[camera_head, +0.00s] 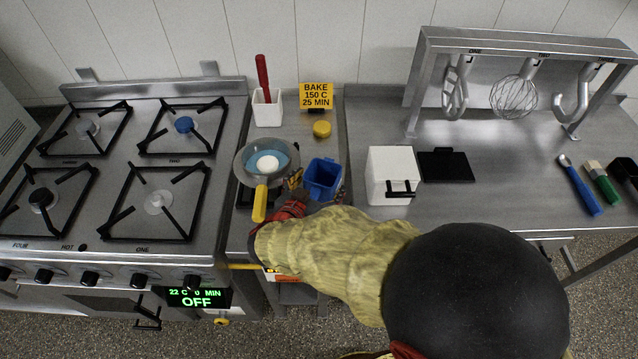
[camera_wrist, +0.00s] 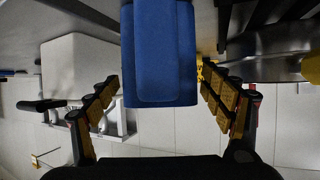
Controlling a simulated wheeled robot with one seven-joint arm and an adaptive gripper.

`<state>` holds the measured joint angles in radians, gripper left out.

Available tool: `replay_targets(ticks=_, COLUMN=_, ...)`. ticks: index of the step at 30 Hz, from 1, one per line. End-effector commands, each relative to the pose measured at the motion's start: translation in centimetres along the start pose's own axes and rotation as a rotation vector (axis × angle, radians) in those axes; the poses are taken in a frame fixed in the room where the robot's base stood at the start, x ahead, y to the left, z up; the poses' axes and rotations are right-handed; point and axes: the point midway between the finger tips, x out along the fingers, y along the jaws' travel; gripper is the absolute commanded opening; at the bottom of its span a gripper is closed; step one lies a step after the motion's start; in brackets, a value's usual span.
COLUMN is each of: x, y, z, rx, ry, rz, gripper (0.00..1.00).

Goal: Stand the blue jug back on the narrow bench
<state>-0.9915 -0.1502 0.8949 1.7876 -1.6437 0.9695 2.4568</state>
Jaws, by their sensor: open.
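The blue jug (camera_head: 323,178) is upright at the narrow bench (camera_head: 289,137), between the stove and the right-hand counter. Its open top faces up in the head view. My gripper (camera_head: 317,189) is open, with one finger on each side of the jug. In the wrist view the jug (camera_wrist: 160,55) lies between the spread fingers of my gripper (camera_wrist: 162,92), with gaps on both sides. The jug's base is hidden in the head view, so its contact with the bench cannot be seen.
A pan (camera_head: 267,160) with blue contents, a white round thing and a yellow handle stands just left of the jug. A white box (camera_head: 391,174) stands to its right. A yellow lid (camera_head: 322,129), a sign (camera_head: 316,95) and a white pot (camera_head: 266,108) are behind.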

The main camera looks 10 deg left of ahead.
Motion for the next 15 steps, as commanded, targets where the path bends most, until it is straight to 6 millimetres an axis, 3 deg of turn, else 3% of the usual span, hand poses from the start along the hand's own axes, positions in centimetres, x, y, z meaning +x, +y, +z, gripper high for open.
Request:
replay_targets(ticks=12, x=-0.2, y=0.0, z=-0.4, rx=-0.001, ry=0.0, rz=0.0, gripper=0.82)
replay_targets(ticks=15, x=-1.6, y=-0.2, z=-0.4, rx=-0.001, ry=0.002, rz=-0.004, gripper=0.82)
